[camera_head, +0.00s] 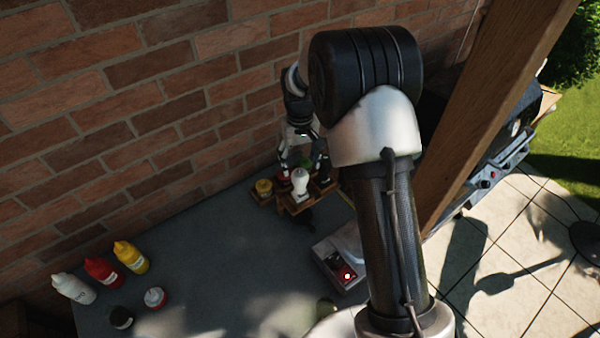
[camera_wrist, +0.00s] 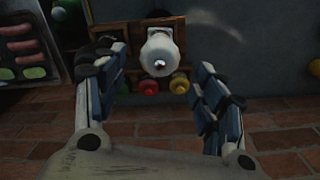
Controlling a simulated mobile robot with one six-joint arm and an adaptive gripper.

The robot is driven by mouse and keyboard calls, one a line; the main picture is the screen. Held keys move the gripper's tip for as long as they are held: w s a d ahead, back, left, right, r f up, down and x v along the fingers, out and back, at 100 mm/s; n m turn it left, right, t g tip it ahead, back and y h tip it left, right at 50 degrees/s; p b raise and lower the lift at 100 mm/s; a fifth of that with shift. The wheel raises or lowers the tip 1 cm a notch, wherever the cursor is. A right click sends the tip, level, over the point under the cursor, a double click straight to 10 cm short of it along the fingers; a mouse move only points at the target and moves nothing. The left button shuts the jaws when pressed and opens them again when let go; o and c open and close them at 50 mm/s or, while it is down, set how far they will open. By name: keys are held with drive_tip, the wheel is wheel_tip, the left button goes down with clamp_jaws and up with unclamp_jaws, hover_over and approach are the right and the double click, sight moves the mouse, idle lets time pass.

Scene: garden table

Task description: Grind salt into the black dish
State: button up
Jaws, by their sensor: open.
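A white grinder (camera_head: 299,183), which I take for the salt, stands in a small wooden rack (camera_head: 296,208) near the wall. In the wrist view the white grinder (camera_wrist: 160,50) is between my fingers' directions, beyond the tips. My gripper (camera_wrist: 160,75) is open, with a finger on each side and nothing clamped. I cannot make out a black dish for certain; my arm hides part of the table.
White (camera_head: 74,288), red (camera_head: 103,271) and yellow (camera_head: 130,257) bottles stand at the table's left, near two small jars. A grill (camera_head: 500,165) and wooden post (camera_head: 500,110) are at right. The middle-left table is clear.

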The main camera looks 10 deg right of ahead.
sight(300, 172)
drive_tip(key=shift+f, duration=2.75)
drive_tip(key=shift+c, duration=0.4)
drive_tip(key=c, duration=1)
drive_tip(key=shift+m+b, duration=0.5)
drive_tip(key=shift+m, duration=0.6)
drive_tip(key=m, duration=0.2)
drive_tip(key=shift+m+b, duration=0.3)
drive_tip(key=o, duration=1.1)
